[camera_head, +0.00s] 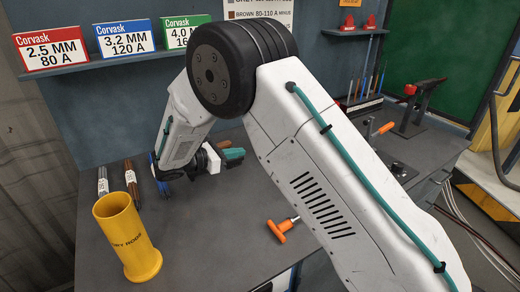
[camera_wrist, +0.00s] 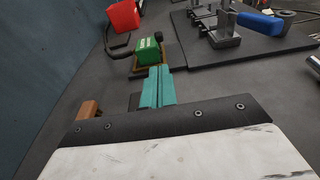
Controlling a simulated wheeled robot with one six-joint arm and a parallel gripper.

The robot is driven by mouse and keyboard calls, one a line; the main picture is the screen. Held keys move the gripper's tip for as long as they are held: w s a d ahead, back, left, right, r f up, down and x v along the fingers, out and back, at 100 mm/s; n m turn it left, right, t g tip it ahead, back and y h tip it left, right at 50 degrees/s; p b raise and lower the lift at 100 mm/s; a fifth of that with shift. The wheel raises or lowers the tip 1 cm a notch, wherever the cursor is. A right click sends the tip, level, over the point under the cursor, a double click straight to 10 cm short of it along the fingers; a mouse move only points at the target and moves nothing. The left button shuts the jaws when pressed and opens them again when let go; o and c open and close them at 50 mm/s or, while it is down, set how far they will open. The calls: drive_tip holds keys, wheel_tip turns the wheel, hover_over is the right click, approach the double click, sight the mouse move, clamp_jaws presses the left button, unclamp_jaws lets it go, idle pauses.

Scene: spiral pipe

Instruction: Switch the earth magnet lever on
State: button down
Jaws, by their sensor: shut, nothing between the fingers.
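In the wrist view, a green block (camera_wrist: 147,52) with pale lettering sits on a tan base, with a dark round part at its right end. It may be the earth magnet; I cannot make out its lever or the lever's position. The block is hidden behind my arm in the head view. My gripper (camera_wrist: 158,72) has its teal fingers together, pointing towards the block and overlapping its near edge in the picture. I cannot tell whether they touch. In the head view my gripper (camera_head: 233,155) is low over the bench, pointing right.
A small orange-brown block (camera_wrist: 88,109) lies left of the fingers. A red block (camera_wrist: 123,15) stands farther off by the wall. A dark plate (camera_wrist: 235,52) carries metal fixtures. In the head view, a yellow tube (camera_head: 128,240) and an orange-handled tool (camera_head: 282,230) are on the bench.

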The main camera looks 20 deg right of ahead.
drive_tip(key=x, duration=1)
drive_tip(key=shift+a+r, duration=0.1)
